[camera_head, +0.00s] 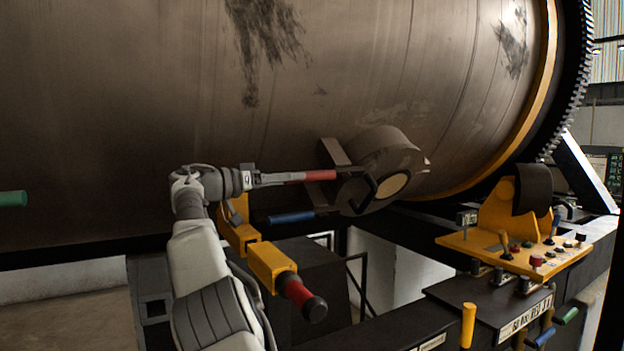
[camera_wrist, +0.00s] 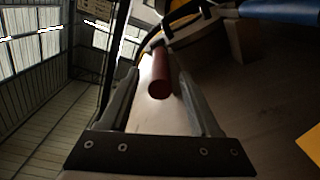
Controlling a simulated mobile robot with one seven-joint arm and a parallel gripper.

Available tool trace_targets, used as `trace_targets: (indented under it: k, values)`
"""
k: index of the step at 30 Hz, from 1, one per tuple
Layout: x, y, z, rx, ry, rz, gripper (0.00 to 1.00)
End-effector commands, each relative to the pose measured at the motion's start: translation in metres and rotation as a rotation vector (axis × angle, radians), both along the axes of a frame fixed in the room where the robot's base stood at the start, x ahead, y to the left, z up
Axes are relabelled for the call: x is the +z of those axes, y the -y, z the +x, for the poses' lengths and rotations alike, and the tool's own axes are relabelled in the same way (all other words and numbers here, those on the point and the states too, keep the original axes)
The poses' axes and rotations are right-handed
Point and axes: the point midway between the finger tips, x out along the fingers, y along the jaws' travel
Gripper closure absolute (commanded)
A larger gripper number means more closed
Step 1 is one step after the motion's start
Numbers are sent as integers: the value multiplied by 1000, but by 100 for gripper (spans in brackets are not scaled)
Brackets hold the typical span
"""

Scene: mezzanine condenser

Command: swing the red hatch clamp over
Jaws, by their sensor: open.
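The red hatch clamp handle (camera_head: 310,176) points left from the round hatch (camera_head: 380,165) low on the big drum. My gripper (camera_head: 270,179) reaches it from the left, with its fingers pointing right along the handle. In the wrist view the jaws (camera_wrist: 160,84) are open, with one finger on each side. The red handle (camera_wrist: 160,76) shows end-on between them, with gaps on both sides. How far the fingertips overlap the handle is hard to tell.
A blue handle (camera_head: 291,217) sits just below the red one and also shows in the wrist view (camera_wrist: 280,11). A yellow block with a red and black grip (camera_head: 300,295) stands below my arm. A yellow control panel (camera_head: 540,250) is at the right. The drum wall (camera_head: 330,70) is close behind.

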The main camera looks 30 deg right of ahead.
Motion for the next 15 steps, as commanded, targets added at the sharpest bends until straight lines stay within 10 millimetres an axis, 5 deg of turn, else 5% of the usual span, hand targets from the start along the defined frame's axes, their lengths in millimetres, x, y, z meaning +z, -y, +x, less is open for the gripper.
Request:
trace_targets:
  k: [7, 15]
  values:
    - [1, 47, -3, -2, -1, 1, 37]
    - [0, 65, -4, 0, -1, 1, 37]
